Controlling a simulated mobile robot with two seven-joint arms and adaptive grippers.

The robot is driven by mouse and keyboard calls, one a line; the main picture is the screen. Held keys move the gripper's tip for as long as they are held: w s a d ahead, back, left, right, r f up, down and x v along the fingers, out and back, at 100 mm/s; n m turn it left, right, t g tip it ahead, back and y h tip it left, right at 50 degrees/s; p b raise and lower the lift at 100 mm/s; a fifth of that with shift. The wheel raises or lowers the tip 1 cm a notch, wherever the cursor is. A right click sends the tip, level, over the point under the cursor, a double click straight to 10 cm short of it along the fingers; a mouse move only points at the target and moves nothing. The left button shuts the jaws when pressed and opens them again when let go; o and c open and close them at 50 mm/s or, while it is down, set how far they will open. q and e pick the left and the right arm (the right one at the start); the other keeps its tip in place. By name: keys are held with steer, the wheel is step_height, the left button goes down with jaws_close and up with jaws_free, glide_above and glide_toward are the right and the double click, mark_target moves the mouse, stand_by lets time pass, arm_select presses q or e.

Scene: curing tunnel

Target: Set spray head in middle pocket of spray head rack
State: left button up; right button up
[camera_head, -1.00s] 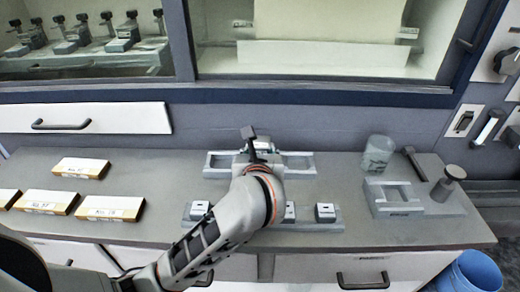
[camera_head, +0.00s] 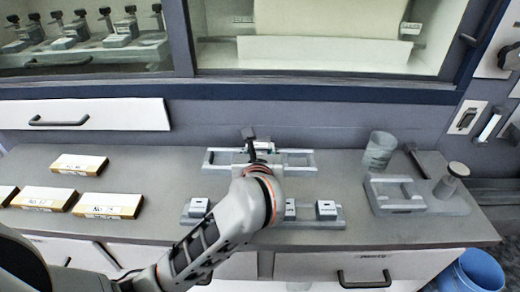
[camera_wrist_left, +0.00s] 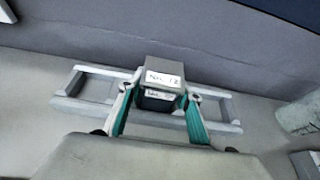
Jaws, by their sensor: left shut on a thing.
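My left gripper (camera_head: 254,156) is shut on the spray head (camera_head: 249,135), whose dark upper part shows beyond the wrist in the head view. In the left wrist view the spray head (camera_wrist_left: 163,82) is a grey block with white labels, between the green-padded fingers of the gripper (camera_wrist_left: 160,103). It is over the middle of a long grey rack (camera_head: 215,161). The rack (camera_wrist_left: 75,103) shows open pockets to the left and right of the block. The middle pocket is hidden, and I cannot tell whether the block touches it. My right gripper is not in view.
A nearer grey rack (camera_head: 335,222) holds several white-topped blocks, partly behind my arm. Labelled boxes (camera_head: 80,164) lie at left. A cloudy jar (camera_head: 379,150) and a grey fixture (camera_head: 395,200) stand at right. A blue bin (camera_head: 475,270) is below the counter edge.

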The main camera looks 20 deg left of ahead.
arm_select(q)
steer(key=shift+f, duration=0.25)
steer(key=o, duration=1.4)
steer(key=shift+o, duration=0.5)
steer(key=shift+f, duration=0.15)
